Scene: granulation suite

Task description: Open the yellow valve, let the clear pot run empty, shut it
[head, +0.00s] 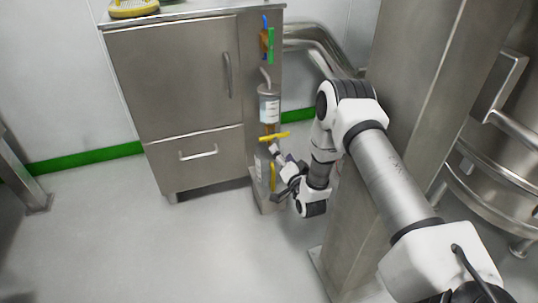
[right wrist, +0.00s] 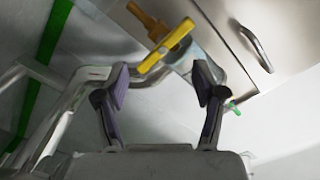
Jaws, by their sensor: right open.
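The clear pot (head: 268,108), with a pale label, is fixed upright on the side of a steel cabinet. The yellow valve's handle (head: 274,137) sits just below it, lying crosswise to the vertical line of the pot. In the right wrist view the yellow handle (right wrist: 166,45) and its brass body (right wrist: 147,21) are ahead of the fingers, with the pot partly hidden by one finger. My right gripper (head: 280,170) is just below and in front of the handle, apart from it; its fingers (right wrist: 160,88) are open and empty. The pot's liquid level cannot be told.
The steel cabinet (head: 174,70) has a door and a drawer. A pale container (head: 264,190) stands on the floor below the valve, partly behind my gripper. A steel column (head: 405,85) rises close to my right arm. The floor at left is clear.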

